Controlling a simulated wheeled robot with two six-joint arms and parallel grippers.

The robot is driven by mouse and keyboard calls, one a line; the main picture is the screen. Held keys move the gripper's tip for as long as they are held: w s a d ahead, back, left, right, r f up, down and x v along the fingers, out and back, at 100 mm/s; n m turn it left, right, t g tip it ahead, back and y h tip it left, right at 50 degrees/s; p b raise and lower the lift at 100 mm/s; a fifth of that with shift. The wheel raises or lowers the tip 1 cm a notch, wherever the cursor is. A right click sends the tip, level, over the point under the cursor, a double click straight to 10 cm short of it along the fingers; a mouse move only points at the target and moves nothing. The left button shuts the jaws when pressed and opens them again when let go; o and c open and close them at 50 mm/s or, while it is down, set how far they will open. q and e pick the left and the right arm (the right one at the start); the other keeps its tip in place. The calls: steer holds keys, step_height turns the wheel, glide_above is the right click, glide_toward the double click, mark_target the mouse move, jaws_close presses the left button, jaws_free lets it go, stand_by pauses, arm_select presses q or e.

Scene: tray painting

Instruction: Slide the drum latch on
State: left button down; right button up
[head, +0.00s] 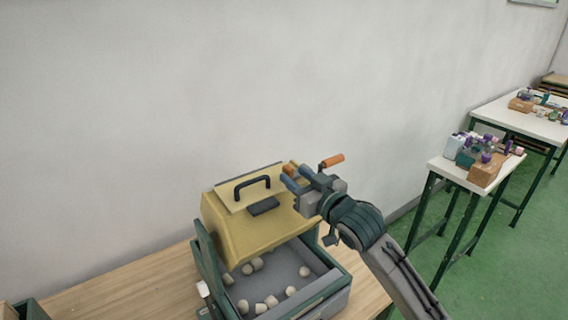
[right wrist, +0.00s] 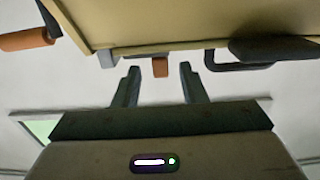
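The yellow drum (head: 235,225) sits over a grey tray in a green-framed machine, with a flat lid, a dark handle (head: 252,186) and a dark block on top. A small orange tab (head: 289,168), which looks like the latch, is at the drum's right end. In the right wrist view the orange tab (right wrist: 160,67) shows just beyond the gap between my fingertips. My right gripper (head: 295,177) is at the drum's right end, its fingers apart; they also show apart in the wrist view (right wrist: 157,80). Contact with the tab cannot be told. My left gripper is not in view.
An orange crank grip (head: 333,160) sticks out right of the drum. The grey tray (head: 285,255) below holds several pale round pieces. The machine stands on a wooden table (head: 130,285) against a white wall. Small tables with coloured items (head: 485,170) stand at right.

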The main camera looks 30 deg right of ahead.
mark_target(284, 167)
steer(key=w, duration=0.2)
steer(key=w+p, duration=0.1)
steer(key=w, duration=0.1)
steer(key=shift+a+r, duration=0.15)
steer(key=shift+a, duration=0.15)
steer(key=shift+w+a, duration=0.1)
steer(key=shift+w, duration=0.7)
steer(key=shift+c, duration=0.2)
jaws_close()
